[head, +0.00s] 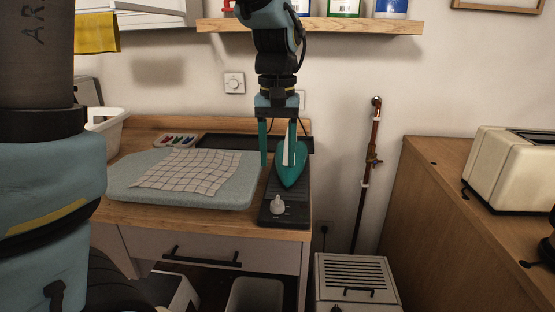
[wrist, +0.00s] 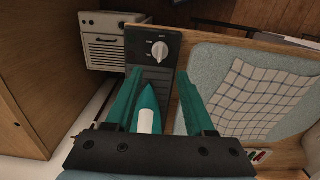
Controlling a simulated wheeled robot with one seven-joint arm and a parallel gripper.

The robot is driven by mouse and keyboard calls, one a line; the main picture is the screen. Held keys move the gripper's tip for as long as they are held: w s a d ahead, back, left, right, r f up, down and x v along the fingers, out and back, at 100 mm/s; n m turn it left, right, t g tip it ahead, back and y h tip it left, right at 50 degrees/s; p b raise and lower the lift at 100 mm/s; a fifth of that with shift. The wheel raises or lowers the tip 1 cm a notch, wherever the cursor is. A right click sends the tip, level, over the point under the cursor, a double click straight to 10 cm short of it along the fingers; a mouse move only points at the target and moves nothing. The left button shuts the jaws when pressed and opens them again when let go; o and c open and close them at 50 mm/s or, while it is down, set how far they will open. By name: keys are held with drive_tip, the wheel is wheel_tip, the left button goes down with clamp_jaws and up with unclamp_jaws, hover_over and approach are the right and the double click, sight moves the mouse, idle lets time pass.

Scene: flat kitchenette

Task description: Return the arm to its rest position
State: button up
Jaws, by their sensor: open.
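My gripper (head: 278,146) hangs pointing down over the right part of the wooden counter, its two teal fingers apart. In the wrist view my gripper (wrist: 160,90) is open, with a teal and white iron (wrist: 148,107) showing between and below the fingers. The iron (head: 291,172) rests on a dark stand with a knob (head: 268,216). In the head view the fingers overlap the iron's near outline; I cannot tell whether they touch it.
A pale blue ironing pad (head: 235,197) with a checked cloth (head: 190,170) lies left of the stand. A shelf (head: 320,27) with bottles is above. A copper pipe (head: 367,180) runs down the wall; a cream toaster (head: 510,165) stands on the right cabinet (head: 430,220).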

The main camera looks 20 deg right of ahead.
drive_tip(key=shift+n+t, duration=0.3)
drive_tip(key=shift+n, duration=0.6)
drive_tip(key=w+a+f, duration=0.1)
drive_tip(key=a, duration=0.3)
drive_tip(key=w+a+f, duration=0.1)
drive_tip(key=a+f, duration=0.1)
drive_tip(key=a, duration=0.2)
drive_tip(key=w+a+f, duration=0.1)
drive_tip(key=a, duration=0.3)
drive_tip(key=shift+w+f, duration=0.2)
drive_tip(key=shift+f, duration=0.15)
drive_tip(key=s+a+f+n, duration=0.1)
drive_tip(key=a+f, duration=0.1)
drive_tip(key=a, duration=0.4)
drive_tip(key=s+a+f+t, duration=0.1)
drive_tip(key=a+f, duration=0.1)
drive_tip(key=a, duration=0.5)
drive_tip(key=shift+s+f+n, duration=0.15)
drive_tip(key=shift+f+n, duration=0.2)
drive_tip(key=shift+n, duration=0.05)
